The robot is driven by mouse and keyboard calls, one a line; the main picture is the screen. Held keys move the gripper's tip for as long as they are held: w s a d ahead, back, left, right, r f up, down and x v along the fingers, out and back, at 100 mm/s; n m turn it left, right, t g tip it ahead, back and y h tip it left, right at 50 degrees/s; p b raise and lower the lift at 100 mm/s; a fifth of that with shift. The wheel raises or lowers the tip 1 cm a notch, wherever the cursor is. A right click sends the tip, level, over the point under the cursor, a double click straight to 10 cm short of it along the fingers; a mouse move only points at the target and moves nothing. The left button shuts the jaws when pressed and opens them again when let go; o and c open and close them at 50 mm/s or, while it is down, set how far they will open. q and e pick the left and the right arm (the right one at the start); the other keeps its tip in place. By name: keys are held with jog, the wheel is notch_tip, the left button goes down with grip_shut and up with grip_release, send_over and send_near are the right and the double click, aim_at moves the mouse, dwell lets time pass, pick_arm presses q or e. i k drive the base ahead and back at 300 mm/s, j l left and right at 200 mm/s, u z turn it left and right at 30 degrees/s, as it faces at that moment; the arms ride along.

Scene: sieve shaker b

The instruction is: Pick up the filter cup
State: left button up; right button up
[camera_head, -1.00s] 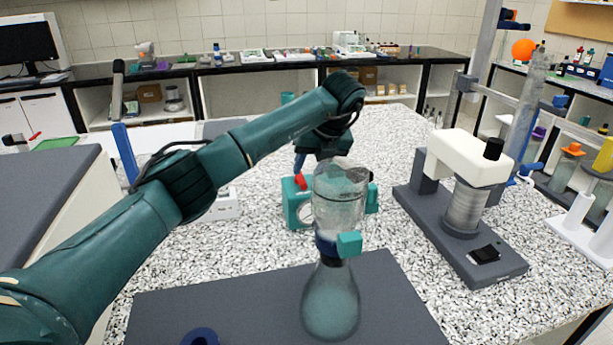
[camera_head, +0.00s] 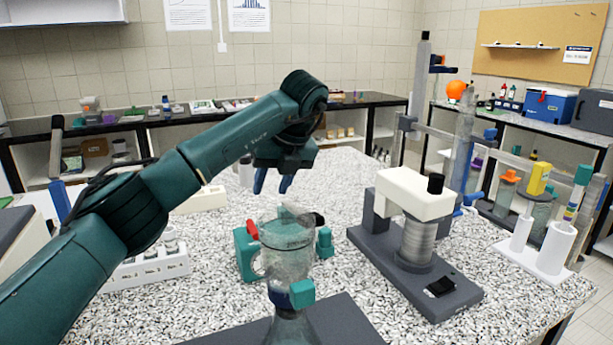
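The filter cup (camera_head: 288,240) is a clear cylinder standing upright on a glass flask (camera_head: 291,330), low in the middle of the head view. A teal clamp (camera_head: 301,292) and a dark blue collar sit at the joint between them. My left gripper (camera_head: 272,185) hangs above and behind the cup in the picture, fingers pointing down. Its two blue fingers are a little apart, with nothing seen between them. It looks clear of the cup. The flask's base is cut off by the frame's lower edge. My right gripper is not in view.
A teal device (camera_head: 247,257) with a red part stands just behind the cup. A sieve shaker (camera_head: 413,222) stands to the right. A white rack (camera_head: 148,268) is at left, under my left arm.

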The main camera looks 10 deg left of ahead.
aim_at(286, 235)
jog(key=k+l, duration=0.1)
jog(key=l, duration=0.25)
jog(key=k+l, duration=0.15)
jog(key=l, duration=0.15)
jog(key=k+l, duration=0.1)
jog(key=l, duration=0.25)
jog(key=k+l, duration=0.1)
jog(key=l, duration=0.25)
